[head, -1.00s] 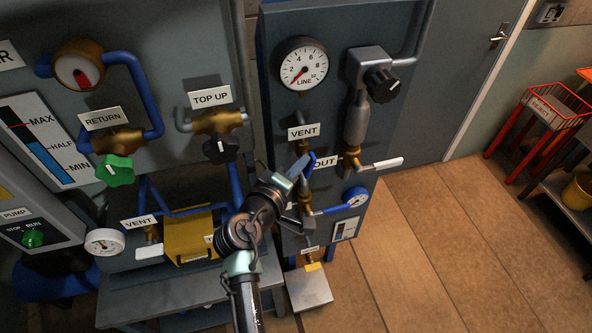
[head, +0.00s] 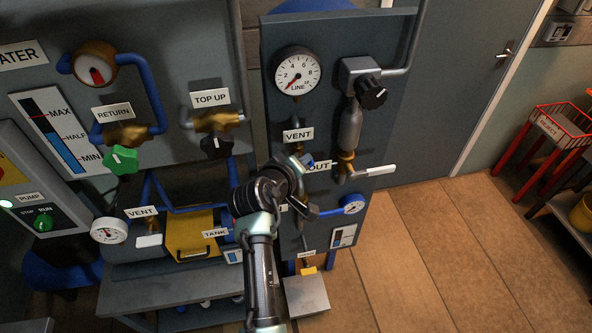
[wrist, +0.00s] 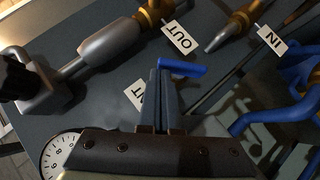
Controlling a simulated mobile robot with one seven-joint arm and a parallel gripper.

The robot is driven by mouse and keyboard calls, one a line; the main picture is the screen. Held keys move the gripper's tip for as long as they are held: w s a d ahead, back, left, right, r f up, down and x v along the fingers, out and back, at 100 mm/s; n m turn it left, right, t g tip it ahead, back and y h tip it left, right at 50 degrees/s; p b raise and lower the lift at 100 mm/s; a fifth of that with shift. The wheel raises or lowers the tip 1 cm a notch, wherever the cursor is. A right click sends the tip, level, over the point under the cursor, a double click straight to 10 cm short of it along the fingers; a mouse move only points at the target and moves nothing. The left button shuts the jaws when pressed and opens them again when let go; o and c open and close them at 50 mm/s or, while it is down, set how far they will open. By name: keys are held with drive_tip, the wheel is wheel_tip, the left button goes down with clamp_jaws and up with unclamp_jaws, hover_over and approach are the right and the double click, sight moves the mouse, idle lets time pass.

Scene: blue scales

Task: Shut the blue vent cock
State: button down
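The blue vent cock's lever (wrist: 185,68) lies right at my fingertips in the wrist view, pointing right. In the head view only a bit of its blue (head: 308,161) shows under the VENT label (head: 298,135); my arm hides the rest. My gripper (wrist: 167,78) has its two fingers close together, with no clear gap between them. The lever crosses at the tips and seems to touch them; I see nothing gripped between the fingers. The VENT label is partly hidden behind the fingers in the wrist view (wrist: 136,94). The cock's body is hidden.
The OUT valve with its white lever (head: 376,170) is close to the right. The LINE gauge (head: 297,74) and a black knob (head: 373,93) are above. Another VENT label (head: 141,213) marks the tank at left.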

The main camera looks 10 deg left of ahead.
drive_tip(key=shift+w+d+f, duration=0.15)
drive_tip(key=shift+d, duration=0.3)
drive_tip(key=shift+w+d+f, duration=0.1)
drive_tip(key=shift+d, duration=0.35)
drive_tip(key=shift+w+d+b, duration=0.1)
drive_tip(key=shift+d+b, duration=0.1)
drive_tip(key=shift+b, duration=0.25)
idle(0.3)
